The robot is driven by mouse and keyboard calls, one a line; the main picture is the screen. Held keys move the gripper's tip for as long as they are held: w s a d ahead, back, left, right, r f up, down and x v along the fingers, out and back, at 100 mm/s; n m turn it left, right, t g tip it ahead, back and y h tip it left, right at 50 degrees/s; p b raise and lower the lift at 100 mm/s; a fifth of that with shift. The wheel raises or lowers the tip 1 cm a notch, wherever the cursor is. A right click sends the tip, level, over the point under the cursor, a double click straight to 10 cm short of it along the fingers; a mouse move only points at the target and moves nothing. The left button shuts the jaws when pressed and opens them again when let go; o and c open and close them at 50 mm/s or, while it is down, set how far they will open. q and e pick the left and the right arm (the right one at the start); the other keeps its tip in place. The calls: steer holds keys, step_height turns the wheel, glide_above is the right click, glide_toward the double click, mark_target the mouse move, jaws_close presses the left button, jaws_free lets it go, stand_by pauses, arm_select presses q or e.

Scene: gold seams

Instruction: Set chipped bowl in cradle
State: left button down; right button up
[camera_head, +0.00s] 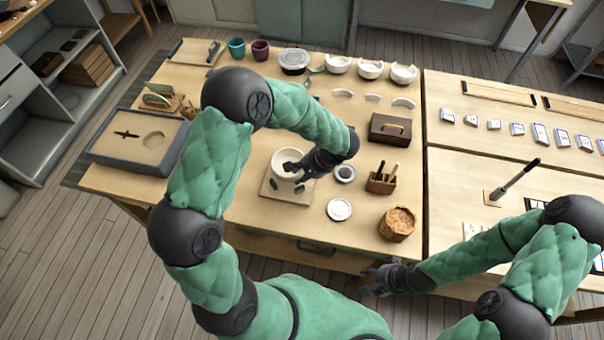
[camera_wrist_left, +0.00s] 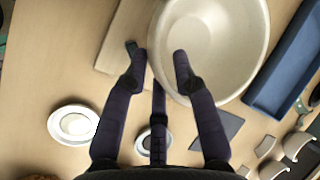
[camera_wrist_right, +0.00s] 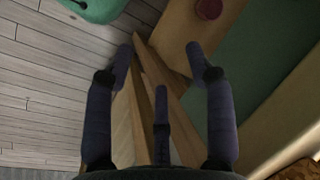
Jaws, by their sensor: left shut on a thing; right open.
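A white bowl (camera_head: 281,158) is in my left gripper (camera_head: 293,168), which is shut on its rim. In the left wrist view the bowl (camera_wrist_left: 232,60) has one finger inside it and one outside, with the left gripper (camera_wrist_left: 155,55) across the wall. No chip shows clearly on it. The cradle (camera_head: 287,196), a square wooden board with dark pads, lies below the bowl, and the bowl covers its far part. I cannot tell whether they touch. My right gripper (camera_head: 376,279) is open and empty by the table's front edge; it also shows in the right wrist view (camera_wrist_right: 160,62).
A small dark-rimmed dish (camera_head: 345,173) and a white dish (camera_head: 339,210) sit right of the cradle. A tool holder (camera_head: 381,184), a wicker basket (camera_head: 397,226) and a dark wooden box (camera_head: 390,130) stand further right. Several white bowls (camera_head: 338,65) line the back.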

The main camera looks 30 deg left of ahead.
arm_select(q)
steer(key=shift+f+b, duration=0.3)
steer(key=shift+b, duration=0.3)
stand_by(1.3)
steer(key=shift+f+b, duration=1.15)
stand_by(0.7)
stand_by(0.6)
steer(key=shift+c, duration=2.1)
jaws_free()
steer(key=shift+r+p, duration=1.95)
steer(key=shift+r, duration=1.1)
steer(key=shift+f, duration=0.1)
